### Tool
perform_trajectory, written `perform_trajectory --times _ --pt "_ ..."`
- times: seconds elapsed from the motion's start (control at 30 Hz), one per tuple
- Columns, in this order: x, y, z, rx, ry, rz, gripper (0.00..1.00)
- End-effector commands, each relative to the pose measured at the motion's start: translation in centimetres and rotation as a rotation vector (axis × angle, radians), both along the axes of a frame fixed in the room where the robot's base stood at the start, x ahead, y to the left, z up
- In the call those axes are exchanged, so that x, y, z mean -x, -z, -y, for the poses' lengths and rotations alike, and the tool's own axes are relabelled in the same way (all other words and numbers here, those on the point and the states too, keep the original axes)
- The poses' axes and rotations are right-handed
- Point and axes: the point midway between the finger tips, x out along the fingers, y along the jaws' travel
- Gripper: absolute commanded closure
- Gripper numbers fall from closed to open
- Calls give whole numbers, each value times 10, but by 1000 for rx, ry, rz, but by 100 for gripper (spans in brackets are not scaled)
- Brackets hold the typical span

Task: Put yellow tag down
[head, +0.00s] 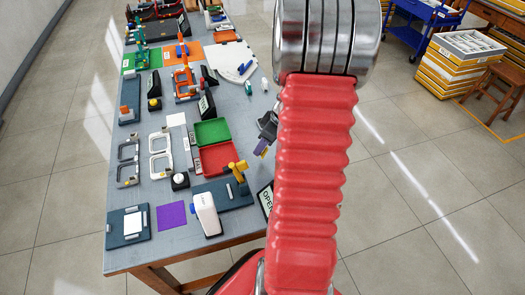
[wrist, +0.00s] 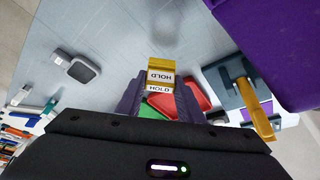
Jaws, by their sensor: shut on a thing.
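The yellow tag (wrist: 161,72), with a white band reading HOLD, is held between the dark purple fingers of my gripper (wrist: 160,92) in the wrist view. The tag sticks out past the fingertips. In the head view my gripper (head: 264,143) is over the right part of the table, to the right of the red tray (head: 218,158); the arm hides part of it. The tag looks above the table, but its exact height is hard to tell.
The green tray (head: 212,132) adjoins the red tray. A yellow-handled clamp (head: 237,171) stands near the gripper. A purple square (head: 171,216) lies at the table's near end. A sign reading OPEN (head: 266,200) stands at the right edge. Grey tabletop (head: 240,112) is bare behind the gripper.

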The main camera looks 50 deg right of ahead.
Motion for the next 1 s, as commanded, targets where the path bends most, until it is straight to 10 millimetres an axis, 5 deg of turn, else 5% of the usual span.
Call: perform_trajectory --times 0.4,0.8,0.83,1.0 --pt "0 35 -1 -2 0 -2 87" --pt "0 39 0 -1 0 -1 87" --pt "0 39 0 0 -1 -1 65" --pt "0 39 -1 0 -1 0 53"
